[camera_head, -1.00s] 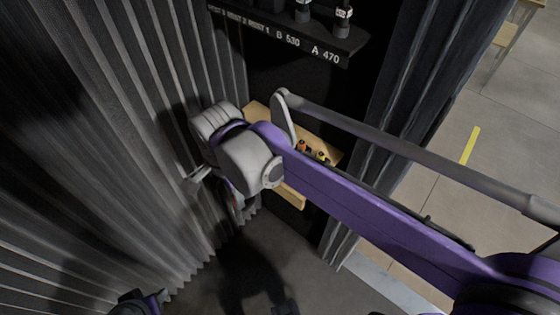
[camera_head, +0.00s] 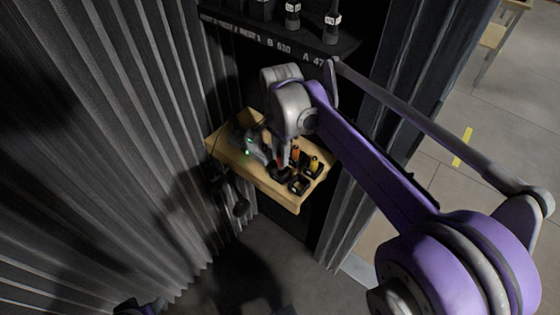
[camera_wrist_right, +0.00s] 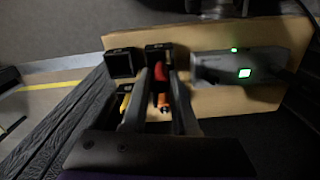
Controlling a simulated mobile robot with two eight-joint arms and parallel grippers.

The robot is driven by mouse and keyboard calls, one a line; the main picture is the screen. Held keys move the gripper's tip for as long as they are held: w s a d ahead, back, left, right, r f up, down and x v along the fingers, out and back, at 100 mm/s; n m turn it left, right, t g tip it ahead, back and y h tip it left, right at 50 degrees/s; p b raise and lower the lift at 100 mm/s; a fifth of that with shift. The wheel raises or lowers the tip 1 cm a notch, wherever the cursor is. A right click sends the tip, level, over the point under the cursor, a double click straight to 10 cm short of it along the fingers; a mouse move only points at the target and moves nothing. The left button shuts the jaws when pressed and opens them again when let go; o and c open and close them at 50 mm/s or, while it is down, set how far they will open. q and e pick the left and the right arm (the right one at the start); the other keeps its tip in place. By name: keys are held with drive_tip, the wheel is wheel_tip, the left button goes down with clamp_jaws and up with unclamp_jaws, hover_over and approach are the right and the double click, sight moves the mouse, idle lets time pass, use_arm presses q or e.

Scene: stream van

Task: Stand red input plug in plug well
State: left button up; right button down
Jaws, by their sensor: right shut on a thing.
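The red input plug (camera_head: 284,159) is in my right gripper (camera_head: 282,153), over the wooden shelf. In the right wrist view, red (camera_wrist_right: 159,72) shows between the fingertips of the right gripper (camera_wrist_right: 158,74), which partly hide it. A square black well (camera_head: 280,174) lies just below the plug; it also shows in the wrist view (camera_wrist_right: 157,48), just past the fingertips. A second black well (camera_head: 299,185) sits beside it, also in the wrist view (camera_wrist_right: 120,63). I cannot tell whether the plug touches a well. A bit of my left arm shows at the bottom left; its jaws are unclear.
An orange plug (camera_head: 295,153) and a yellow plug (camera_head: 314,164) stand close to the wells. A grey box with green lights (camera_wrist_right: 238,67) lies on the wooden shelf (camera_head: 268,187). A dark labelled shelf (camera_head: 270,40) hangs above. Ribbed curtain walls flank the space.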

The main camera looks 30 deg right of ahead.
drive_tip(key=shift+a+f, duration=0.1)
drive_tip(key=shift+f, duration=1.55)
drive_tip(key=shift+f, duration=0.1)
drive_tip(key=shift+f, duration=0.1)
drive_tip(key=c, duration=0.7)
unclamp_jaws()
